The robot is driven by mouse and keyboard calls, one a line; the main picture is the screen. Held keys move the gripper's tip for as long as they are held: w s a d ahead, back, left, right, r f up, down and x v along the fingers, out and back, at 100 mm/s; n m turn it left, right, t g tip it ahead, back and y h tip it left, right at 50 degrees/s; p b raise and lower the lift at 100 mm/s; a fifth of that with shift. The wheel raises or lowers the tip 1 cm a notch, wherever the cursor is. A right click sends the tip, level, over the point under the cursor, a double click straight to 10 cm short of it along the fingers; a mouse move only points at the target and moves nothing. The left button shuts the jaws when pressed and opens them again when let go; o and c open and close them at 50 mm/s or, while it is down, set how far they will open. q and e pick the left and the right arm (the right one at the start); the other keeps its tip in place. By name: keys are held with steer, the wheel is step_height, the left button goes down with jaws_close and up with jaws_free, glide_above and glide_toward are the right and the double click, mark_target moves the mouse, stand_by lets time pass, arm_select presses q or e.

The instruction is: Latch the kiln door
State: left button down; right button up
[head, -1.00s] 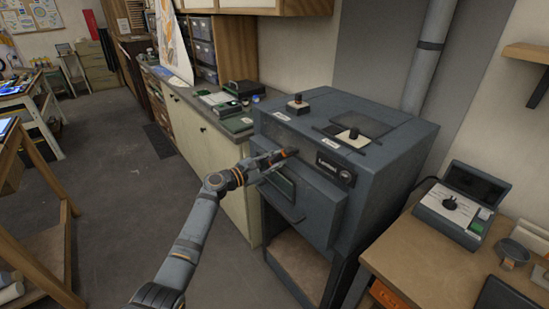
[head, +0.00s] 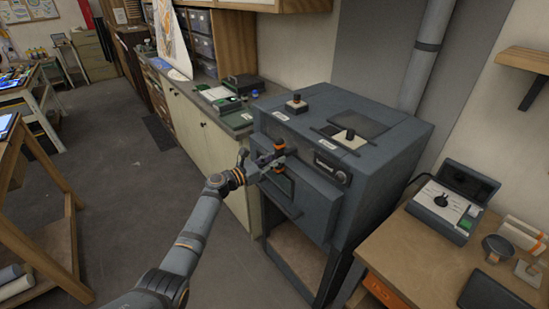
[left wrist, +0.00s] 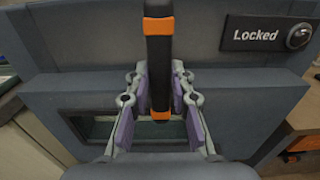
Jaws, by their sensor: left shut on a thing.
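The grey kiln (head: 385,165) stands at the centre right in the head view, its front door (head: 312,205) closed against the body. The latch handle (head: 279,150) is dark with orange bands and points down across the door front. It also shows upright in the left wrist view (left wrist: 158,65). My left gripper (head: 268,162) is shut on the latch handle, with a finger on each side of it in the left wrist view (left wrist: 159,100). A sign (left wrist: 262,35) beside the handle reads "Locked". My right gripper is out of view.
A wooden bench (head: 430,262) with a control box (head: 450,205) stands right of the kiln. A cabinet counter (head: 222,165) runs behind it on the left. The floor (head: 125,220) left of my arm is clear.

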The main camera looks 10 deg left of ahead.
arm_select(q)
steer(key=shift+f, duration=0.1)
stand_by(0.4)
steer(key=c, duration=1.2)
jaws_free()
steer(key=shift+o, duration=0.2)
steer(key=v, duration=1.2)
